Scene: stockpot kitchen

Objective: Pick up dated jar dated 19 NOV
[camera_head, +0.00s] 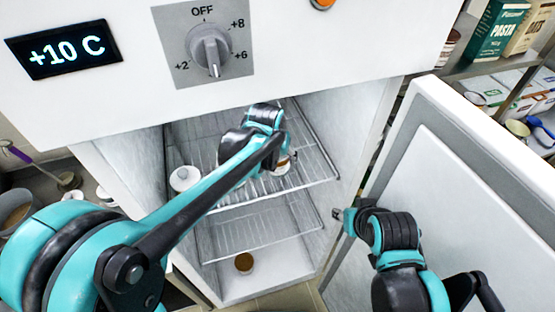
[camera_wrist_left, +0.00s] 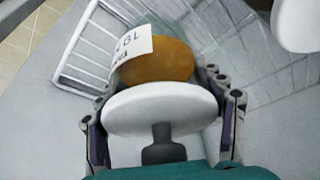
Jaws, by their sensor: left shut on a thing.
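My left gripper (camera_wrist_left: 160,92) is shut on a jar (camera_wrist_left: 158,62) inside the open fridge. The jar has a white lid (camera_wrist_left: 160,108), amber-brown contents and a white label (camera_wrist_left: 132,52) with dark writing. The writing is tilted and partly cut off, so I cannot read its date. In the head view my left arm mostly covers this jar (camera_head: 287,162) at the upper wire shelf. My right gripper (camera_head: 342,214) is by the fridge opening near the open door, and its fingers are too small to read. Another white-lidded jar (camera_head: 185,178) stands on the upper shelf at left.
The upper wire shelf (camera_head: 318,172) and lower wire shelf (camera_head: 265,232) span the fridge. A brown-topped jar (camera_head: 244,263) is at the bottom. The open door (camera_head: 450,215) bounds the right side. A temperature knob (camera_head: 211,50) is above.

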